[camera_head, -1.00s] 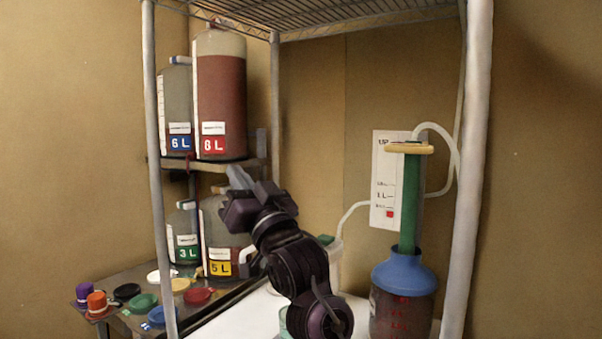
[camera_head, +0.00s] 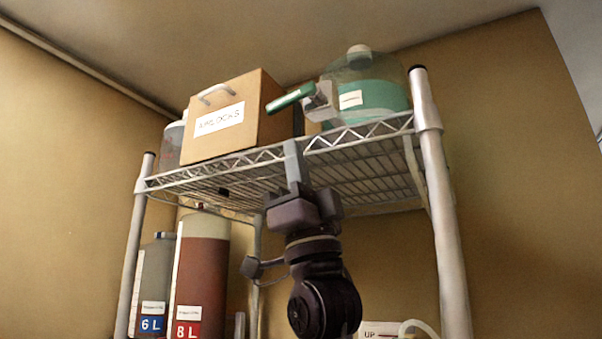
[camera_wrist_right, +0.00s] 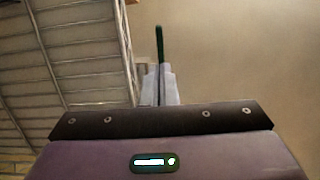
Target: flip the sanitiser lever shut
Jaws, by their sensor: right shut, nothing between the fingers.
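The sanitiser jug (camera_head: 372,98), clear with green liquid, stands at the right of the top shelf. Its grey tap block (camera_head: 321,101) faces the front, and a green lever (camera_head: 290,98) sticks out from it to the left, sloping slightly down. In the right wrist view, the lever (camera_wrist_right: 160,42) shows as a thin dark green bar just beyond the shut fingertips (camera_wrist_right: 159,70). My left gripper is out of view.
A cardboard box (camera_head: 255,128) marked "AIRLOCKS" stands left of the jug. The wire shelf (camera_head: 345,165) has a truss front edge close to my right gripper. Posts (camera_head: 440,200) stand at the sides. Tall 6 L and 8 L containers (camera_head: 200,265) stand below.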

